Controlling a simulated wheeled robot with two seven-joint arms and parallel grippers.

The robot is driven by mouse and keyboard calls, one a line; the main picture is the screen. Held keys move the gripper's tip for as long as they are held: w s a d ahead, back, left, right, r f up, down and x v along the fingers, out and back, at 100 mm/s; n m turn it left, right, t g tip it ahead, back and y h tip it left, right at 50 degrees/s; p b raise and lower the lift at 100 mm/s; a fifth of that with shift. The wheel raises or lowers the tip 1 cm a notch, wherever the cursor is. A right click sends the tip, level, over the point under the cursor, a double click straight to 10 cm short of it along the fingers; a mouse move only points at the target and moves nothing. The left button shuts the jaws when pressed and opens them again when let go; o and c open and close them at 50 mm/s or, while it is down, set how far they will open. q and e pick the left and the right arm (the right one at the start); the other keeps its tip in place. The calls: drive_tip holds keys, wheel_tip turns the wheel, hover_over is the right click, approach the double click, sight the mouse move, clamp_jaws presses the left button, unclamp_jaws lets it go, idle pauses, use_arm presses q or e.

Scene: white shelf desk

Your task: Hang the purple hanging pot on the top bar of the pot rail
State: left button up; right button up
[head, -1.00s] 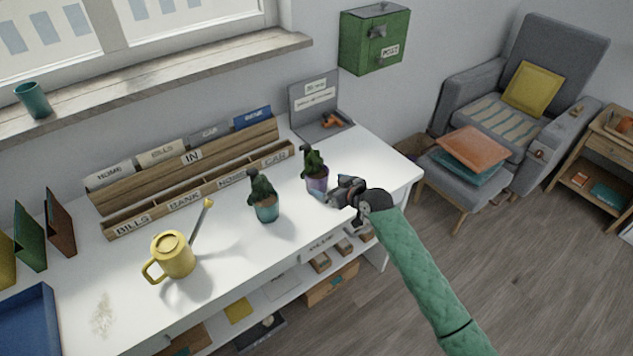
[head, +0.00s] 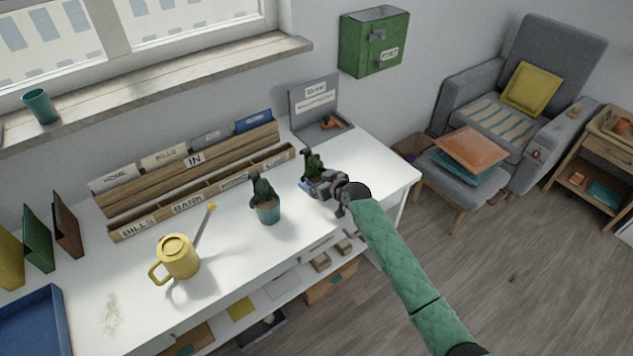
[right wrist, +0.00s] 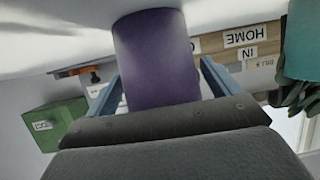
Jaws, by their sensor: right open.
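The purple pot (right wrist: 157,60) stands on the white desk with a dark green plant (head: 311,160) in it. In the head view my right gripper hides most of the pot. My right gripper (head: 306,188) is open at the pot. In the right wrist view its two blue fingers lie on either side of the pot, with a gap visible at the right finger; contact at the left finger is unclear. I see no pot rail or top bar in these views. My left gripper is not in view.
A teal pot with a plant (head: 268,213) stands left of the purple pot. A yellow watering can (head: 177,258) stands further left. A wooden letter rack (head: 190,165) runs behind them. A green box (head: 372,45) hangs on the wall. The desk's right end is clear.

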drive_tip(key=shift+w+a+f, duration=0.1)
drive_tip(key=shift+c, duration=0.4)
drive_tip(key=c, duration=1.3)
